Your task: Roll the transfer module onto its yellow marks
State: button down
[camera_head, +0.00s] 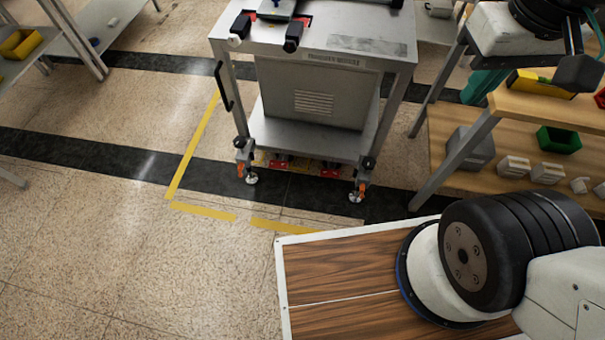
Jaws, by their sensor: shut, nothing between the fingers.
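The transfer module (318,94) is a grey metal cart on casters, upright on the floor at the top centre. A black handle (223,86) is on its left side. Its near casters, left (251,178) and right (356,195), have orange parts and stand over a black floor strip. A yellow floor line (195,143) runs left of the cart, apart from its left caster. Broken yellow lines (204,212) cross the floor in front, nearer to me than the near casters. The far casters are mostly hidden. My gripper is not clearly in view.
A wooden workbench (537,107) with bins stands close on the cart's right. Metal racks stand at the upper left. My wood-topped base fills the lower right, near the front yellow line. The floor at left and lower left is clear.

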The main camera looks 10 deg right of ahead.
aim_at(320, 100)
jog(key=u, duration=0.35)
jog(key=k, duration=0.5)
jog(key=u, duration=0.8)
jog(key=i, duration=1.05)
jog(key=z, duration=0.6)
